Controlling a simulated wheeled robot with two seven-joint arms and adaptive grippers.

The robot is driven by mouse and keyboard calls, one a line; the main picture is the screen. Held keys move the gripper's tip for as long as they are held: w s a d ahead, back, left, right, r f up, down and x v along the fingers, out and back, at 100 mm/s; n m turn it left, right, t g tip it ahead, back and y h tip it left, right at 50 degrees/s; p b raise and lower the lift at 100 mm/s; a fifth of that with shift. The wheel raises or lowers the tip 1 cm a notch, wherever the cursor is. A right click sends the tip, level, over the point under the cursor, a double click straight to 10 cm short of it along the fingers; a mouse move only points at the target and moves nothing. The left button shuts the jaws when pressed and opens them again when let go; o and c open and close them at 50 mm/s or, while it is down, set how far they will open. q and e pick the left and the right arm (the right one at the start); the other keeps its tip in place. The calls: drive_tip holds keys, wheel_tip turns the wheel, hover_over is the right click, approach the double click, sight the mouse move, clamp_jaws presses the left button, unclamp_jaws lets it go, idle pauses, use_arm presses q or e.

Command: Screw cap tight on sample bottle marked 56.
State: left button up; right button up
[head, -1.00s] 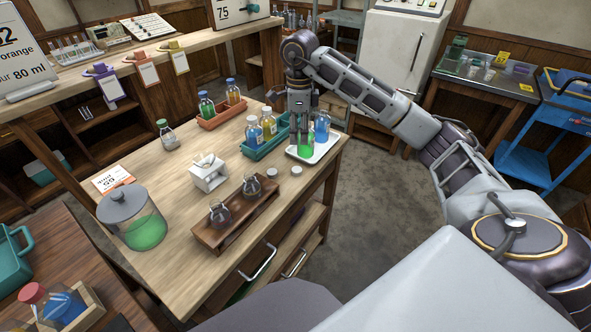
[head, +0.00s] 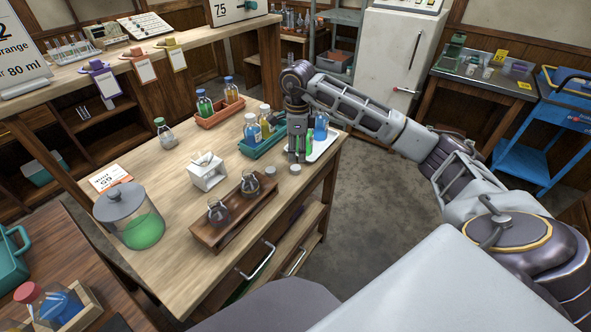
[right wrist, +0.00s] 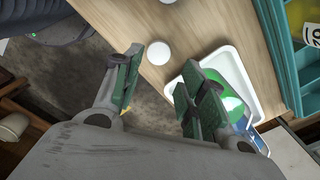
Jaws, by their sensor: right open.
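My right gripper (head: 297,152) is open and empty, pointing down at the table's right edge. It is just left of a green-filled bottle (head: 309,143), which stands on a white tray (head: 325,147) and is partly hidden by the fingers. In the right wrist view the open fingers (right wrist: 160,98) show a round white cap (right wrist: 158,53) beyond the gap between them. In the head view two pale caps lie on the wood, one nearer the gripper (head: 295,169) and one to its left (head: 270,171). I cannot read the number 56 on any bottle. My left gripper is out of view.
A blue bottle (head: 321,125) shares the white tray. A teal rack (head: 262,146) with capped bottles is behind and left. The middle left is fairly clear.

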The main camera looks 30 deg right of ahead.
sight(296, 167)
drive_tip(key=shift+f, duration=0.5)
drive_tip(key=shift+a+f, duration=0.15)
drive_tip(key=shift+f, duration=1.15)
drive_tip(key=shift+a+f, duration=0.1)
drive_tip(key=shift+f, duration=1.2)
drive_tip(key=c, duration=0.5)
